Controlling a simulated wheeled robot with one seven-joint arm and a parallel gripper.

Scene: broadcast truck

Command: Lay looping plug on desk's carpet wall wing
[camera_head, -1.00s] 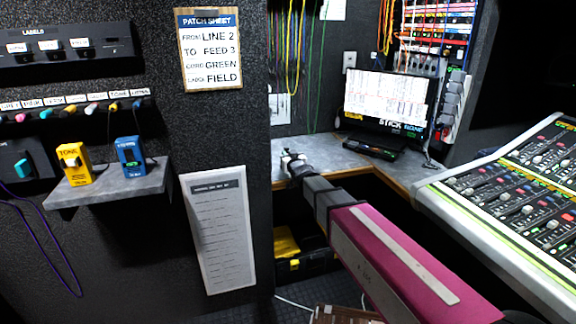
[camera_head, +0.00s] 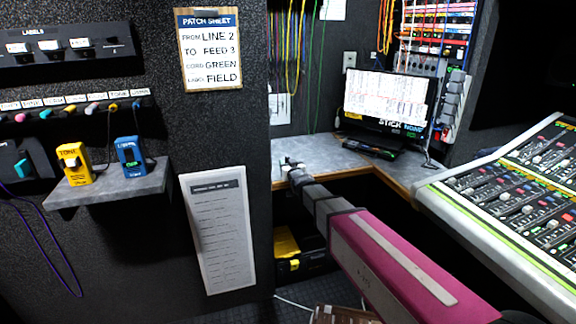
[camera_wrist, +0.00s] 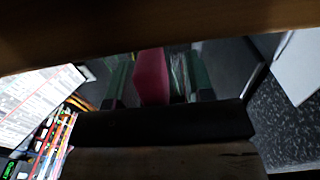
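The desk's wing by the carpet wall (camera_head: 325,150) is a grey top with a wooden front edge, left of the monitor in the head view. My gripper (camera_head: 290,163) is small and partly hidden by my own wrist, over the left end of this wing beside the dark speckled wall. Small pale bits show at its tip. I cannot tell if it touches the top. The wrist view is dark and shows a pink shape (camera_wrist: 152,75) between two greenish upright parts; I cannot tell what it is. I cannot make out the looping plug or whether the gripper is open.
A monitor (camera_head: 388,106) stands at the desk's corner, with a mixing console (camera_head: 520,200) to the right. A small wall shelf (camera_head: 115,187) holds a yellow box (camera_head: 74,165) and a blue box (camera_head: 131,157). A black-and-yellow case (camera_head: 300,263) is under the desk.

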